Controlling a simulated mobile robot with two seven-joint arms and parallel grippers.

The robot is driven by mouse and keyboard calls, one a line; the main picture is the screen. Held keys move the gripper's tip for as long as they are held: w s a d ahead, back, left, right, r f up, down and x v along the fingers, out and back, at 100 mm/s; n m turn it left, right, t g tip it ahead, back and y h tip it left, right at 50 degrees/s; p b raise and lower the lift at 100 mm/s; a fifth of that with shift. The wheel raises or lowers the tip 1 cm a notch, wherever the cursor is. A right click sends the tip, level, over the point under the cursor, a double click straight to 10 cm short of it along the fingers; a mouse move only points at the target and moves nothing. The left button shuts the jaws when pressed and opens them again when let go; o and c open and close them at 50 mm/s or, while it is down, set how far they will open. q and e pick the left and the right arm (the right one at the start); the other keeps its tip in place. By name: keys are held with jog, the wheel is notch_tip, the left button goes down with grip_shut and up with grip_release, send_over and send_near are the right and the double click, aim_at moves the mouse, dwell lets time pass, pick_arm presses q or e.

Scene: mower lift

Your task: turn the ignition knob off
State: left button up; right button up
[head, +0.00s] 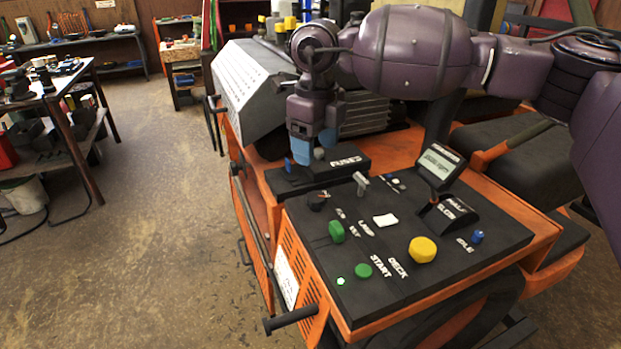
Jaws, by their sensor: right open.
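The orange mower's black control panel (385,297) lies in front of my right arm. A green grip-shaped knob (336,232) stands at its left side, and a black knob (318,201) with an orange mark is behind it. The small lettering does not let me tell which one is the ignition knob. My right gripper (312,158) points down beyond the panel's far left corner, close to a black box (345,163). It is open, with nothing seen in it, and apart from both knobs. My left gripper is out of view.
The panel also carries a metal toggle (361,184), a green START button (363,271), a yellow DECK knob (422,249), a blue knob (477,237) and a tilted display (440,163). A small green lamp (340,281) glows.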

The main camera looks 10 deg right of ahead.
aim_at(316, 196)
jog(key=shift+s+f, duration=0.15)
jog(key=shift+f, duration=0.5)
notch_tip(316, 196, down, 9)
jog(key=shift+f+p, duration=0.2)
jog(key=shift+p, duration=0.45)
jog(key=c, duration=0.9)
